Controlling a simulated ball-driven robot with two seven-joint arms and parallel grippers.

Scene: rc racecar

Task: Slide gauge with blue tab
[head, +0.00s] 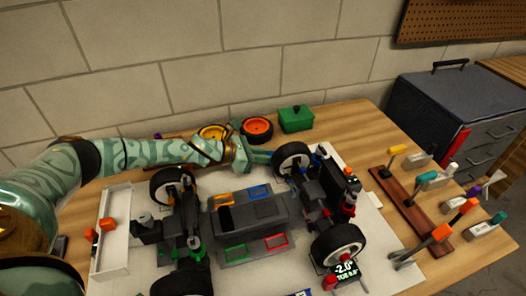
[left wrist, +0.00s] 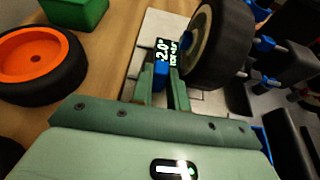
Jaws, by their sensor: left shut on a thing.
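The blue tab (left wrist: 160,72) is between the fingers of my left gripper (left wrist: 162,88) in the left wrist view. The gauge (left wrist: 168,50) has a dark display reading about -2.0° and stands close beside a car wheel (left wrist: 218,40). In the head view my left gripper (head: 268,157) reaches in from the left to the far side of the car's far right wheel (head: 292,160). The blue tab and its gauge are mostly hidden there. A second gauge (head: 346,268) with a red tab (head: 330,282) stands at the near right wheel (head: 337,246). My right gripper is not in view.
The car chassis (head: 250,215) fills the middle of the white board. An orange-rimmed wheel (head: 257,129) and a green box (head: 296,119) stand behind my gripper. A brown tool rack (head: 411,203) with colored-handled tools is at right. A white tray (head: 112,230) is at left.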

